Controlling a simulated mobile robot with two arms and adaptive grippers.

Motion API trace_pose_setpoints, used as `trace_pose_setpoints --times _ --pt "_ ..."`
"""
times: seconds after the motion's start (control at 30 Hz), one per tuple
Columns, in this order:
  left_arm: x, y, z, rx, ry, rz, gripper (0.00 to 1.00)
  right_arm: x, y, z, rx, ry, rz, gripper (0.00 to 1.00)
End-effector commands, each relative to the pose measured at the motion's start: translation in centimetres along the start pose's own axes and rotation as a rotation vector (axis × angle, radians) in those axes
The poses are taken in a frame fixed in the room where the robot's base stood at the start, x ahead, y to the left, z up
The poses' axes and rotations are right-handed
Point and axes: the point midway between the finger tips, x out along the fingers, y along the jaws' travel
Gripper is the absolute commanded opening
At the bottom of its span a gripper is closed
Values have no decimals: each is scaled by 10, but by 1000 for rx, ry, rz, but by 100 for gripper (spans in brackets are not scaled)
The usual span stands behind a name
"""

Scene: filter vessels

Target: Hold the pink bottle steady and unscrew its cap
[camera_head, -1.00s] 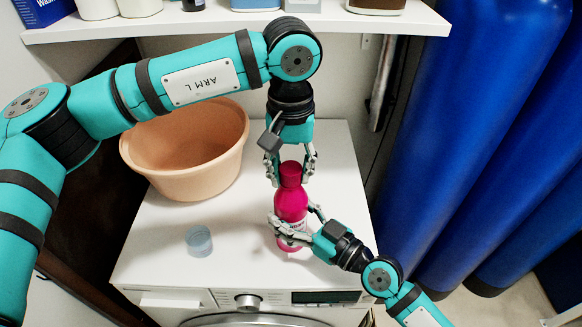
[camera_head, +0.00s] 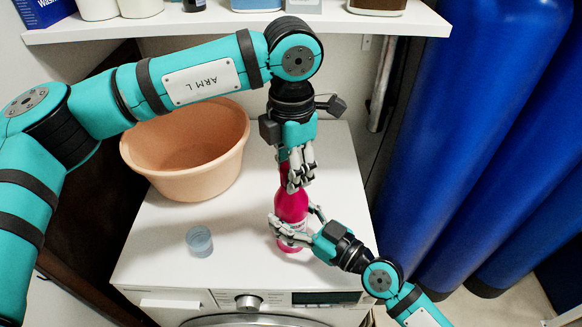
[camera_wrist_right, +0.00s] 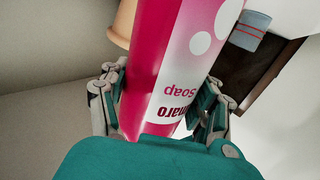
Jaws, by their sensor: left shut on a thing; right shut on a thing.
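The pink bottle (camera_head: 291,208) stands upright on the white washing machine. My right gripper (camera_head: 291,226) is shut around its lower body. In the right wrist view the bottle (camera_wrist_right: 185,60), with a white label reading "Soap", sits between the two fingers of my right gripper (camera_wrist_right: 160,105). My left gripper (camera_head: 297,178) points down from above and is shut on the bottle's cap (camera_head: 284,168). Its fingers hide most of the cap, so I cannot tell how far the cap is turned.
A peach basin (camera_head: 185,150) stands at the back left of the washing machine top (camera_head: 165,245). A small blue-grey cup (camera_head: 199,241) stands left of the bottle. A shelf (camera_head: 230,27) with containers hangs above. Large blue cylinders (camera_head: 480,130) stand at the right.

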Motion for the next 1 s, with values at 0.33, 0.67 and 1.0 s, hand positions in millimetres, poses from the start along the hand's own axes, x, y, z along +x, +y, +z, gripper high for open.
trace_pose_setpoints --times 0.33,0.67,1.0 --pt "0 -1 1 -772 1 -2 0 0 1 1 0 -3 2 0" --pt "-1 0 2 -1500 0 -3 0 0 0 1 -2 -3 0 0" --pt "-2 0 2 -1790 -1 -4 0 0 0 1 -3 -3 -1 0"
